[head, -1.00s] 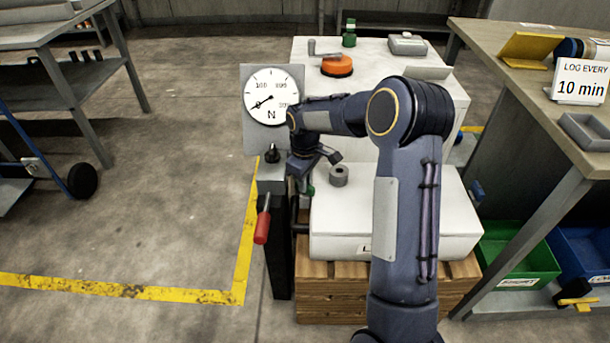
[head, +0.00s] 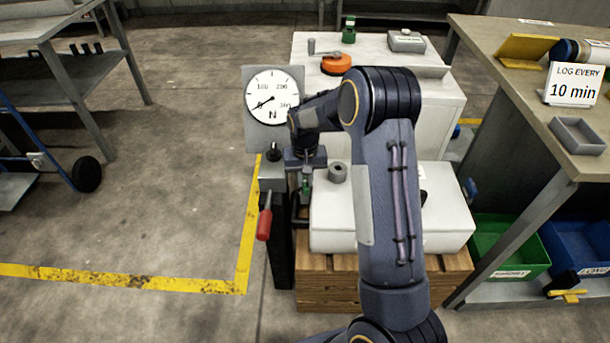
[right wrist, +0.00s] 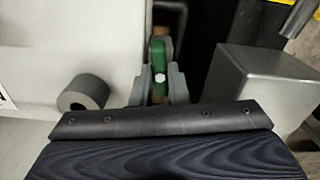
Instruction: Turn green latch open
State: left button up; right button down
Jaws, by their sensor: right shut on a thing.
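The green latch (right wrist: 159,62) shows in the right wrist view between the two grey fingers of my right gripper (right wrist: 158,85). The fingers are shut on it, one on each side, and a pale bolt head sits at its middle. In the head view my right gripper (head: 305,180) points down at the left edge of the white box, and a bit of the green latch (head: 306,184) shows at it. The latch's lower part is hidden by the gripper. My left gripper is not in view.
A grey cylinder (head: 337,172) stands on the white box (head: 330,215), close right of my gripper. A dark post with a red handle (head: 265,224) and a round dial (head: 272,95) stand close left. A workbench (head: 510,80) is at right.

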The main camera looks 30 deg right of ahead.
aim_at(305, 181)
jog(key=shift+m+p, duration=0.3)
jog(key=shift+m, duration=0.6)
jog(key=c, duration=1.4)
grip_release()
notch_tip(305, 181, up, 7)
jog(key=shift+f+p, duration=0.1)
jog(key=shift+p, duration=0.65)
jog(key=shift+r, duration=0.5)
